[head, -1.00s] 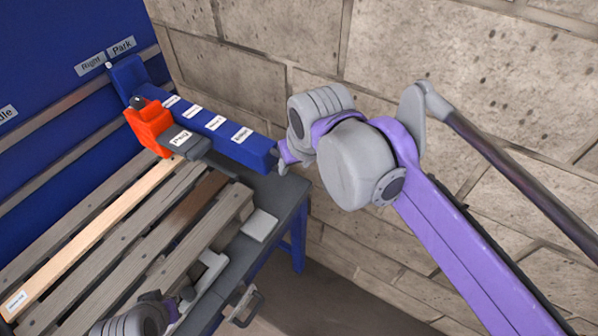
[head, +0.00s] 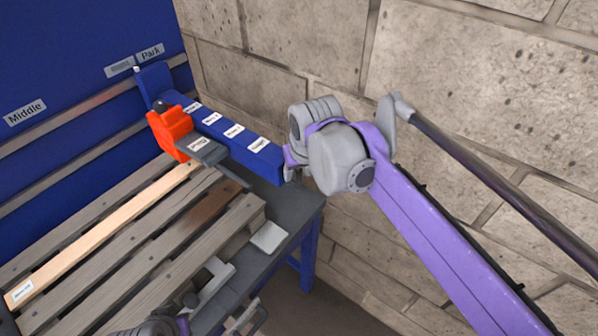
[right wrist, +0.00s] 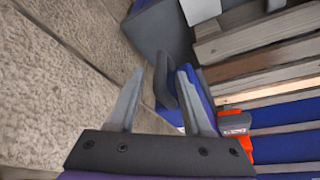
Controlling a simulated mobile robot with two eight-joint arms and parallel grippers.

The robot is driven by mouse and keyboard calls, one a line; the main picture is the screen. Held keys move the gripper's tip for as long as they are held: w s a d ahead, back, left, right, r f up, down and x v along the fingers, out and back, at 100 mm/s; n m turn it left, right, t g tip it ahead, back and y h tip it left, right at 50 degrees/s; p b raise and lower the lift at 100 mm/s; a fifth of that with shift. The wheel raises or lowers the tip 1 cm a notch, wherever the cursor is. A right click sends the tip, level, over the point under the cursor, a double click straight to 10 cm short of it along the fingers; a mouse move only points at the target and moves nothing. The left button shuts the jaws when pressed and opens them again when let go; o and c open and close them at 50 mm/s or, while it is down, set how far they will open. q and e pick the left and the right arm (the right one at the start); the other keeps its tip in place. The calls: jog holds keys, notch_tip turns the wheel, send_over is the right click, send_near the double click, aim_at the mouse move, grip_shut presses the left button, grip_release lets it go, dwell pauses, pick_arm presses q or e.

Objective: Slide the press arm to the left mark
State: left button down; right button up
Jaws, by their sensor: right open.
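The press arm (head: 228,137) is a blue beam with white labels, joined to the rails on the blue back panel near the Right and Park labels. A red block (head: 170,130) sits on its side. Its free end points at my right gripper (head: 290,162). In the right wrist view, my right gripper (right wrist: 163,72) is open, with a dark handle (right wrist: 166,85) at the beam's end (right wrist: 197,98) showing between its fingers. I cannot tell whether they touch it. A grey and purple part of my left arm shows at the bottom edge; its jaws are unclear. The left mark is out of view.
A Middle label (head: 25,112) and a Park label (head: 151,53) are on the back panel. A slatted wooden pallet (head: 120,228) lies on the dark table (head: 290,208) below the beam. A stone wall (head: 470,90) stands close behind my right arm.

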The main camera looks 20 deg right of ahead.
jog(key=shift+f, duration=0.2)
jog(key=shift+c, duration=0.2)
grip_shut()
dwell(1.2)
